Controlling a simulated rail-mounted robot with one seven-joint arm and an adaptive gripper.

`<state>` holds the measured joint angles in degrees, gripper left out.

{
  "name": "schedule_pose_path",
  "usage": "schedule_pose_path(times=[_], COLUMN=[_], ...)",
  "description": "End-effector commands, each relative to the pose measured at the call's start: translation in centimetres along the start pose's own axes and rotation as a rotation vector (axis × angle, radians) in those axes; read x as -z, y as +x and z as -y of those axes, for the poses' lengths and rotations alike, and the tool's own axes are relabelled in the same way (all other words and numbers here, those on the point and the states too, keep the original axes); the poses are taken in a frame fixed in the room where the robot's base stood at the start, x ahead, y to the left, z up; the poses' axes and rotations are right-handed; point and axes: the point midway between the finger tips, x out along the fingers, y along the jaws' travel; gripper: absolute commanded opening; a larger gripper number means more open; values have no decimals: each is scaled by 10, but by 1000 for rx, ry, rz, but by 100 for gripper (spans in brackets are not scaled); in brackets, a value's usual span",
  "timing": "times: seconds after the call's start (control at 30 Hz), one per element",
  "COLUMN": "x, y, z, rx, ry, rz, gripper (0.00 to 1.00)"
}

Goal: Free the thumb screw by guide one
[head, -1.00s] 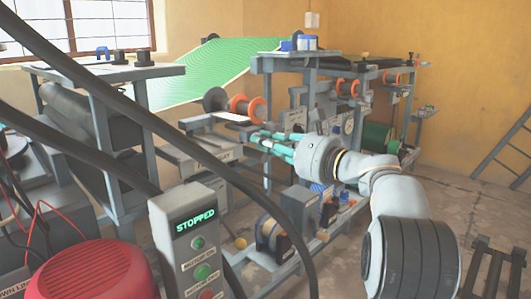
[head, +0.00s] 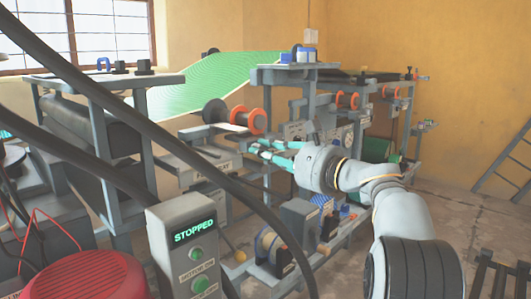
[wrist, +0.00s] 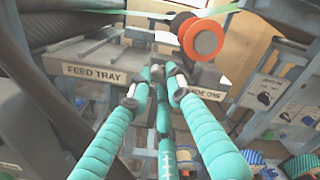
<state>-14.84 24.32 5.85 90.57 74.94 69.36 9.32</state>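The guide one label (wrist: 208,93) is partly covered by my right fingertip.
The feed tray (wrist: 95,73) lies left of the fingertips. An orange-rimmed spool (wrist: 203,40) stands close behind them on the right. A panel with knobs (wrist: 275,100) is at right. A control box (head: 190,245) reading STOPPED and black cables stand in front.

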Motion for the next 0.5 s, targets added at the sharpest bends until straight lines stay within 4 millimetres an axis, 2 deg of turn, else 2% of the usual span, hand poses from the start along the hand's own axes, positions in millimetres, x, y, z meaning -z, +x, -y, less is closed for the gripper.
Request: schedule_pose_path(times=[0.23,0.5], x=[1,1], y=[0,-1], z=[0,0], rx=[-1,-1], ry=[0,1], rz=[-1,-2], gripper=[34,34])
